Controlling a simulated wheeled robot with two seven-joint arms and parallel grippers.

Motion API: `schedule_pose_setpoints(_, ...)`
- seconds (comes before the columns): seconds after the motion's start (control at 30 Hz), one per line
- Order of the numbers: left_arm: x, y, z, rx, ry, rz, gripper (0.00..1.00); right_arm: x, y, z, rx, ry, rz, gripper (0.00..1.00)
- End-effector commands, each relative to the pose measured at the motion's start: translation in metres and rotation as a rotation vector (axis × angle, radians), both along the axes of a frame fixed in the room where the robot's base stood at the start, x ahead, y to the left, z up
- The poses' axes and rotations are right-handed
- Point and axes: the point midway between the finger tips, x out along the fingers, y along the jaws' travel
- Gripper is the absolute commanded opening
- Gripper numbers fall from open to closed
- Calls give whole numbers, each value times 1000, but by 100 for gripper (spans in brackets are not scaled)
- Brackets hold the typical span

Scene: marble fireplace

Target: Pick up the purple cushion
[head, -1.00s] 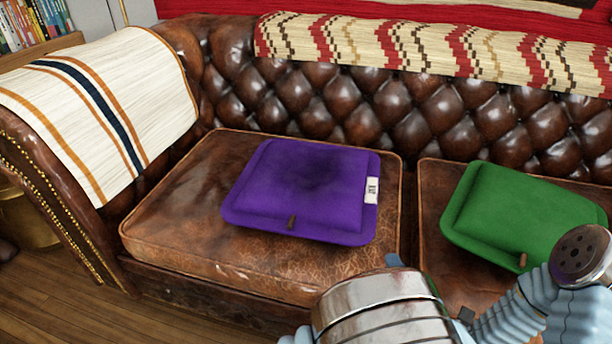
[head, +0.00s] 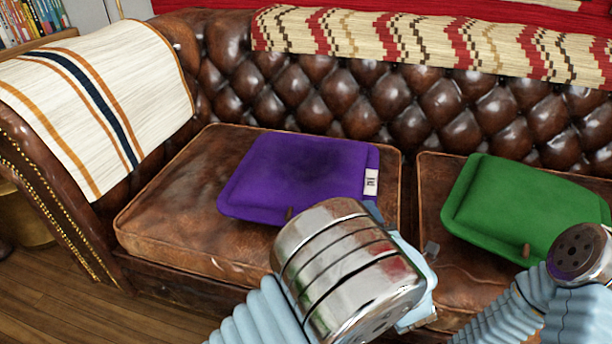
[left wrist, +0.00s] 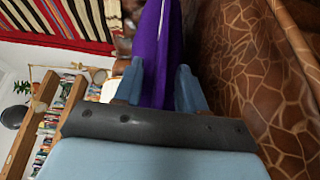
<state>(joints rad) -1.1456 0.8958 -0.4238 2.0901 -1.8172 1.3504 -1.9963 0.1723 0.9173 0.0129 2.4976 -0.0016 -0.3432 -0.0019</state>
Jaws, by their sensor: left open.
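The purple cushion (head: 300,175) lies on the left seat of a brown leather sofa, with a white label at its right edge. My left arm's metal wrist covers part of its front edge in the head view. In the left wrist view my left gripper (left wrist: 159,70) is open, and the purple cushion (left wrist: 155,40) shows edge-on between its two blue fingers. I cannot tell whether the fingers touch it. In the head view the left fingers are mostly hidden behind the wrist. My right gripper is not visible; only part of that arm shows at lower right.
A green cushion (head: 520,208) lies on the right seat, close to my right arm. The tufted backrest (head: 400,105) carries a patterned throw (head: 430,40). A striped cloth (head: 95,100) covers the left armrest. The left part of the seat (head: 170,215) is bare.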

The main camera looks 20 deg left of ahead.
Motion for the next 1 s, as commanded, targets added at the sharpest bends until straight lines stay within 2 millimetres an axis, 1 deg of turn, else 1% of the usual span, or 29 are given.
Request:
schedule_pose_setpoints(0.07,0,0,0,0,0,0,39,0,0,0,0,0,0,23)
schedule_pose_setpoints(0.3,0,0,0,0,0,0,2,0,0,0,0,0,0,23)
schedule_pose_setpoints(0.33,-1,0,0,0,0,0,0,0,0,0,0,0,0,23)
schedule_pose_setpoints(0.8,-1,0,1,1,-2,1,0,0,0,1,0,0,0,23)
schedule_pose_setpoints(1.0,-1,0,12,2,-1,2,0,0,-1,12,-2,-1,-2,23)
